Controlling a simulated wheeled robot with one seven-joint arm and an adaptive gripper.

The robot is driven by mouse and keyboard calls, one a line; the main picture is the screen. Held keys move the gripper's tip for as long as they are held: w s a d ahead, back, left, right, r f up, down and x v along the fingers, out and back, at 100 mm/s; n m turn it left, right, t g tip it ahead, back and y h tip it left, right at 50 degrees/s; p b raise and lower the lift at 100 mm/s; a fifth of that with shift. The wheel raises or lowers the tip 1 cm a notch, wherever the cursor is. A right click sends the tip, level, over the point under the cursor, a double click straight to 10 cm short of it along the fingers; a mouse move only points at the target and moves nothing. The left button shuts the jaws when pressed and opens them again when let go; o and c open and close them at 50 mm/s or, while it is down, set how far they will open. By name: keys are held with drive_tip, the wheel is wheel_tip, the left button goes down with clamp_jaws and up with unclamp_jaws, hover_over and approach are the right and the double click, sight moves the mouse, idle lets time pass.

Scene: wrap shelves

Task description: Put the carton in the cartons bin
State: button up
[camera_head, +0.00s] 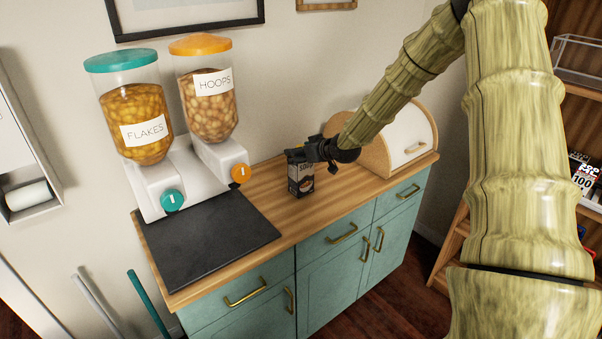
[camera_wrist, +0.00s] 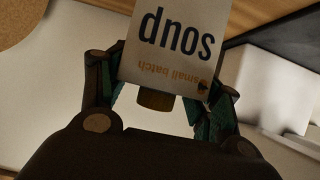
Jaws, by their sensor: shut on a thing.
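In the wrist view the carton (camera_wrist: 178,38) shows a pale face with "soup" and "small batch" printed upside down, between the fingers of my gripper (camera_wrist: 160,88). No bin labelled for cartons can be made out in either view.
Two cereal dispensers, flakes (camera_head: 137,112) and hoops (camera_head: 210,100), stand left of the carton behind a dark mat (camera_head: 207,245). A wooden bread box (camera_head: 375,152) with a white lid stands close on the right. A wooden shelf unit (camera_head: 450,245) is at far right.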

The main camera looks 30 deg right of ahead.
drive_tip(key=c, duration=0.7)
drive_tip(key=shift+r, duration=0.15)
